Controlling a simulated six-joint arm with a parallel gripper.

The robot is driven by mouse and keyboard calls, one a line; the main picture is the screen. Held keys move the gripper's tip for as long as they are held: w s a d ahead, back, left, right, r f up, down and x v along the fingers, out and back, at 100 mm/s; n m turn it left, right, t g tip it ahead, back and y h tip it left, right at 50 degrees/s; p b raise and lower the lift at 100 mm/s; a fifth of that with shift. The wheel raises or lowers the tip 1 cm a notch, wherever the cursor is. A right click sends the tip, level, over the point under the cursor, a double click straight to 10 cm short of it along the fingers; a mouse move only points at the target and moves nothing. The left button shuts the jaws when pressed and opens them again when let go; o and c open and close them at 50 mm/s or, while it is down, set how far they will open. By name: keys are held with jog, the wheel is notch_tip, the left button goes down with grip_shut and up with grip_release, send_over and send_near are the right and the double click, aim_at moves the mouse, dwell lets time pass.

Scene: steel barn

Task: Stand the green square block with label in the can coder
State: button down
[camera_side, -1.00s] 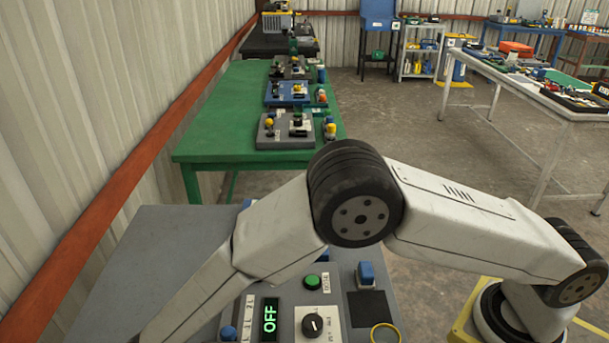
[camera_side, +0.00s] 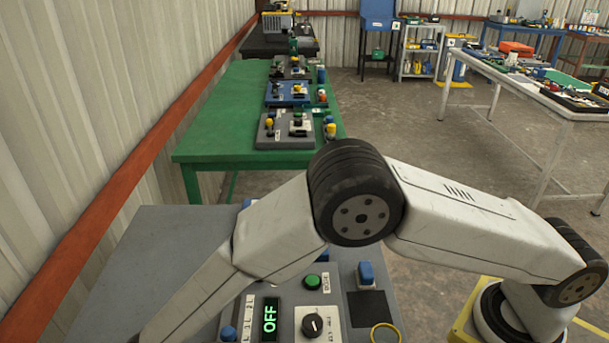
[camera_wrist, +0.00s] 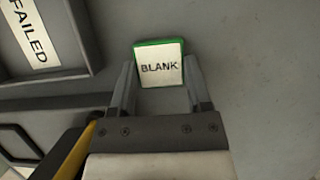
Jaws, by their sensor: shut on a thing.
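The green square block (camera_wrist: 160,66) shows in the wrist view with a white label reading BLANK facing the camera. My gripper (camera_wrist: 160,85) is shut on it, one finger on each side. Grey surface lies behind the block; I cannot tell whether the block touches it. In the side view the gripper and block are out of frame, beyond the lower left. I cannot identify the can coder for certain; a grey panel in the side view carries a lit OFF display (camera_side: 269,317), a black knob (camera_side: 313,325) and a green button (camera_side: 313,282).
In the wrist view a dark-walled tray with a FAILED label (camera_wrist: 30,40) is at upper left, and a yellow and black part (camera_wrist: 75,152) at lower left. In the side view a blue switch (camera_side: 365,273) and a yellow ring (camera_side: 385,334) are on the panel's right.

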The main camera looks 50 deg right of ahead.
notch_tip(320, 180, up, 10)
dwell(0.6)
dwell(0.4)
jog(key=shift+w, duration=0.1)
jog(key=w+d+r+n, duration=0.2)
jog(key=w+d+r, duration=0.2)
jog(key=w+d, duration=0.55)
jog(key=w+d+n, duration=0.1)
jog(key=d, duration=0.6)
jog(key=w+d+n+h, duration=0.1)
jog(key=d+n, duration=0.1)
jog(key=d, duration=0.5)
jog(key=w+d+f+n+g+h, duration=0.1)
jog(key=w+d, duration=0.1)
jog(key=d, duration=0.5)
jog(key=shift+d, duration=0.4)
jog(key=s+d+n, duration=0.1)
jog(key=s+d, duration=0.1)
jog(key=d, duration=0.4)
jog(key=s+d+f+n+h, duration=0.1)
jog(key=s+d+n, duration=0.1)
jog(key=d, duration=0.5)
jog(key=shift+s+d+f, duration=0.2)
jog(key=shift+s+f, duration=0.05)
jog(key=shift+s, duration=0.35)
